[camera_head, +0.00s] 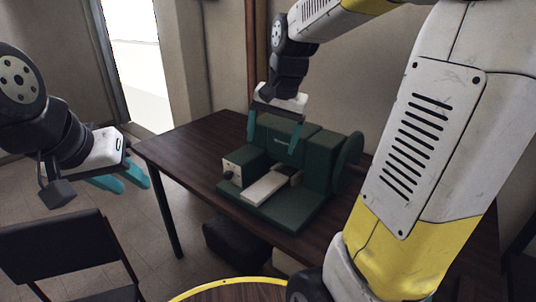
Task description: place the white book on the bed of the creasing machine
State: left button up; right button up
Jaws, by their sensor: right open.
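The creasing machine (323,163) is dark green and stands on the dark wooden table. A flat white block that looks like the white book (265,188) lies on the machine's low front bed (287,209). My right gripper (273,137) is above and behind the book, over the machine's body. Its teal fingers are spread apart with nothing between them. My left gripper (134,188) hangs in the air left of the table, far from the book. Its two teal fingers show apart and empty.
The wooden table (190,137) is bare left of the machine. A small pale box with knobs (240,166) sits on the machine's left side, close to the book. A handwheel (348,163) is on its right. A dark chair (69,255) stands at lower left.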

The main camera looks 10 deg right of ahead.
jog(key=s+a+r+n+t, duration=0.1)
jog(key=s+n, duration=0.5)
jog(key=s, duration=0.8)
jog(key=shift+a+r+t+y, duration=0.25)
jog(key=shift+r+t+y, duration=0.2)
jog(key=shift+t, duration=0.85)
